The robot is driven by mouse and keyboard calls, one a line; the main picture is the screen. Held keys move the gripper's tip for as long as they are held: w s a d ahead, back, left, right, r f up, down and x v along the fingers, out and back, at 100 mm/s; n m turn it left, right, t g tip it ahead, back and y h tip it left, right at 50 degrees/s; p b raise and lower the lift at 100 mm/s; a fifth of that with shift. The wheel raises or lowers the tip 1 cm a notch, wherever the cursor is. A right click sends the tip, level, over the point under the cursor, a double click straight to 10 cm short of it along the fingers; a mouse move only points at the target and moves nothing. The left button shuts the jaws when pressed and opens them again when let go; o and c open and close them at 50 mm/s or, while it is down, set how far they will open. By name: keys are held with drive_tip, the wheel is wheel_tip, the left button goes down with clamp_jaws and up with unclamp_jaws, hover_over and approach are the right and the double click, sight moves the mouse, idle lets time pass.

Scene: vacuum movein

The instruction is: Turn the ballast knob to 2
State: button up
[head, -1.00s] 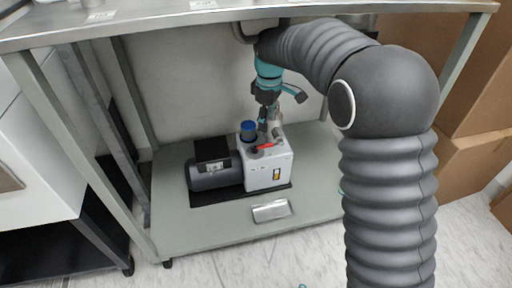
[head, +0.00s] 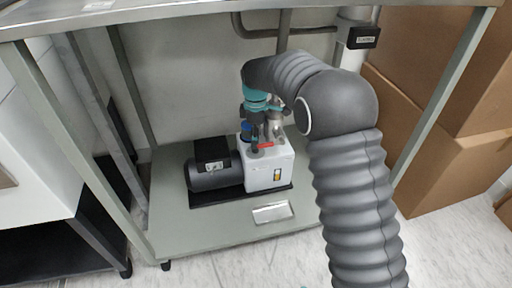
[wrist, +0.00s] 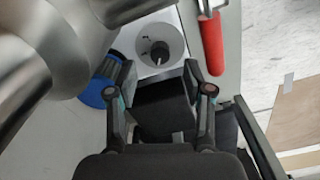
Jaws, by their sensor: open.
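The ballast knob (wrist: 160,52) is a small black knob with a pale pointer line, on a round grey dial on the pump's white top in the wrist view. The dial's marks are too small to read. My gripper (wrist: 158,72) is open, its two fingers apart on either side below the knob in the picture; I cannot tell if they touch anything. In the head view the white pump (head: 268,168) stands on the lower shelf with its dark motor (head: 213,175) on the left. My gripper (head: 256,138) is just over the pump's top there and hides the knob.
A blue cap (wrist: 98,92) and a large metal pipe (wrist: 40,62) lie left of the knob. A red handle (wrist: 212,45) is on its right. The table top (head: 190,10) and its legs frame the shelf (head: 185,233). Cardboard boxes (head: 440,150) stand at right.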

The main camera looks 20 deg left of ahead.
sight(255, 150)
drive_tip(key=shift+f, duration=2.15)
clamp_jaws()
